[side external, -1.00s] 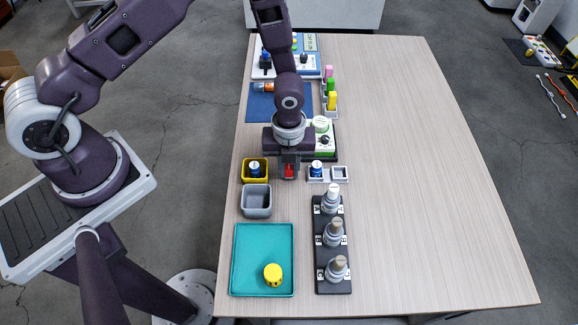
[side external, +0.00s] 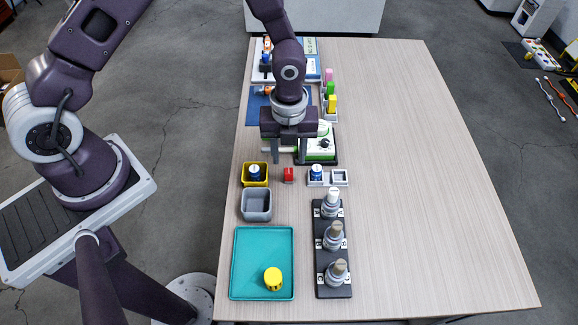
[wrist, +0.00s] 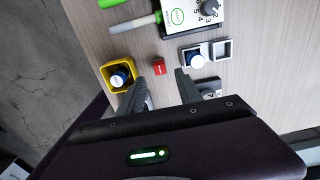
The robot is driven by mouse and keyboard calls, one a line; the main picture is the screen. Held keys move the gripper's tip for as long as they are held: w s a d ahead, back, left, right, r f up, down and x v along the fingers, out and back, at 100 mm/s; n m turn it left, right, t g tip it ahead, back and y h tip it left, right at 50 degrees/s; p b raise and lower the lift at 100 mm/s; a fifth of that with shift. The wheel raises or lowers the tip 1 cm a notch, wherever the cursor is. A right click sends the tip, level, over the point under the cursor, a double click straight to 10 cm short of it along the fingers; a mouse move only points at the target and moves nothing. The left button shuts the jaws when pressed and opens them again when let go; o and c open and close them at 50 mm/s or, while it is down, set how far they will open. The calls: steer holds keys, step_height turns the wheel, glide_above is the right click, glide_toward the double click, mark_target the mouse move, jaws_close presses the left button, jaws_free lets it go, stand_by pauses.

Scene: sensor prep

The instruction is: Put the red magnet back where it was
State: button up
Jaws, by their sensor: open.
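The red magnet (side external: 289,175) is a small red block on the bare table, between the yellow bin (side external: 246,181) and the small white two-slot holder (side external: 340,178). It also shows in the wrist view (wrist: 159,67), ahead of my fingertips and apart from them. My gripper (side external: 290,160) is open and empty, raised behind and above the magnet in the side view. In the wrist view its two fingers (wrist: 170,80) are spread wide.
The yellow bin and the holder's left slot each hold a blue-and-white piece. A grey bin (side external: 256,214), a teal tray (side external: 249,264) with a yellow cylinder (side external: 272,276), and a black rack (side external: 321,262) stand nearer. A green-and-white device (side external: 320,147) is behind. The table's right side is clear.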

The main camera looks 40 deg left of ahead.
step_height(320, 180, up, 5)
step_height(320, 180, up, 9)
steer(key=n+t, duration=0.1)
steer(key=n, duration=0.4)
glide_above(289, 171)
steer(key=a, duration=0.4)
steer(key=s+a+r+n+t+y, duration=0.1)
steer(key=s+a+r+n+t, duration=0.15)
steer(key=s+r+n, duration=0.5)
steer(key=s+a+r+n+t+h, duration=0.1)
steer(key=s+r+n+t, duration=0.1)
steer(key=s+r+n, duration=0.7)
steer(key=s+n, duration=0.2)
steer(key=n, duration=0.3)
steer(key=shift+s, duration=0.25)
steer(key=shift+a+n, duration=0.1)
steer(key=shift+n, duration=0.15)
